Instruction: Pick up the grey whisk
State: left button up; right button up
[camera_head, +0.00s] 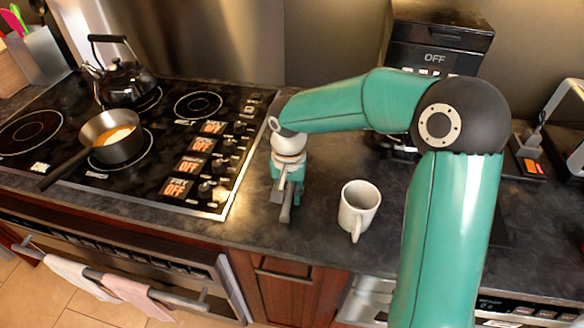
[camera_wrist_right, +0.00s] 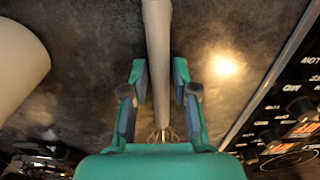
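The grey whisk shows in the right wrist view as a long, pale grey handle (camera_wrist_right: 158,50) running up the picture, with thin wires at its lower end near my gripper's palm. In the head view part of its handle (camera_head: 286,212) shows at my right gripper (camera_head: 287,186), over the dark counter beside the cooktop. In the right wrist view my right gripper (camera_wrist_right: 159,78) is open, one finger on each side of the handle, with a narrow gap on both sides. Most of the whisk is hidden by the gripper in the head view. My left gripper is not in view.
A white mug (camera_head: 358,208) stands on the counter (camera_head: 310,225) just right of the gripper. The cooktop (camera_head: 205,150) lies to the left with a saucepan (camera_head: 118,150) and a black kettle (camera_head: 125,82). A black appliance (camera_head: 440,40) stands at the back.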

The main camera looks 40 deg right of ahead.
grip_shut()
jog(key=shift+r, duration=0.15)
notch_tip(320, 180, up, 20)
jog(key=shift+p, duration=0.3)
